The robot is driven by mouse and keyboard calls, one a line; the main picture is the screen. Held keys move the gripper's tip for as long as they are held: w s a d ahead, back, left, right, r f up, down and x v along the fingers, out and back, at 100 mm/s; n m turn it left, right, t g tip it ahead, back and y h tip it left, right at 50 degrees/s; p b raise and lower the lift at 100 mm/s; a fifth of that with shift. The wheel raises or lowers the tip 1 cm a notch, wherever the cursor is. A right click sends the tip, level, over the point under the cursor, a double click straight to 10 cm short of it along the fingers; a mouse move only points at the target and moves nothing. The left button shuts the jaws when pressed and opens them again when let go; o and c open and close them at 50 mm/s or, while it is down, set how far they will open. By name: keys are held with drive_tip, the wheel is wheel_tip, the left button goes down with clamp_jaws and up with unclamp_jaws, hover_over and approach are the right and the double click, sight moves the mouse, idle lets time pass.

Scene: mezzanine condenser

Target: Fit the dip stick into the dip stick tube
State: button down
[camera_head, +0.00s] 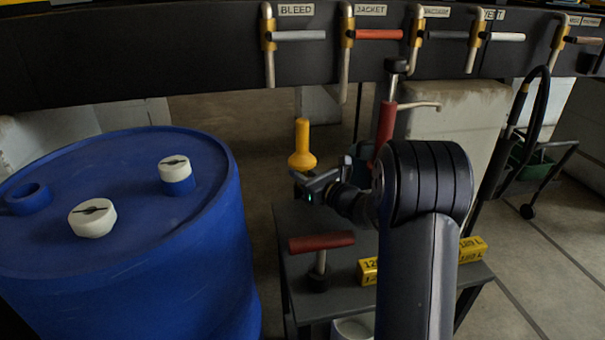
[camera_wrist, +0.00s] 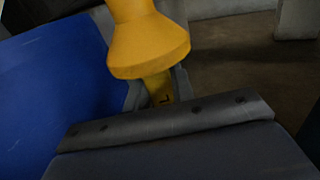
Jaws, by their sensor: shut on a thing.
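The yellow dip stick (camera_head: 302,147) has a thick handle and a wide collar. My gripper (camera_head: 305,182) is shut on it just below the collar and holds it roughly upright, between the blue drum and the grey table. In the wrist view the dip stick (camera_wrist: 150,45) rises from my jaws, its collar just above them; a dark mark shows on the part below. Its lower end is hidden. No tube is clearly identifiable; a blue open-looking collar (camera_head: 27,198) stands on the drum top at far left, apart from the dip stick.
The blue drum (camera_head: 120,240) carries two white-capped fittings (camera_head: 93,217). The grey table (camera_head: 300,278) bears a red-handled piece (camera_head: 322,243) and yellow marked blocks (camera_head: 368,271). A dark rail with labelled valves (camera_head: 297,36) crosses behind. A gap of floor separates drum and table.

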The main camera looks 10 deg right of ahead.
drive_tip(key=shift+f+b, duration=0.55)
drive_tip(key=shift+f, duration=0.15)
drive_tip(key=c, duration=1.1)
unclamp_jaws()
drive_tip(key=shift+f, duration=0.1)
drive_tip(key=shift+s+d, duration=0.1)
drive_tip(key=p+v, duration=0.1)
drive_tip(key=v, duration=0.6)
drive_tip(key=shift+s, duration=0.15)
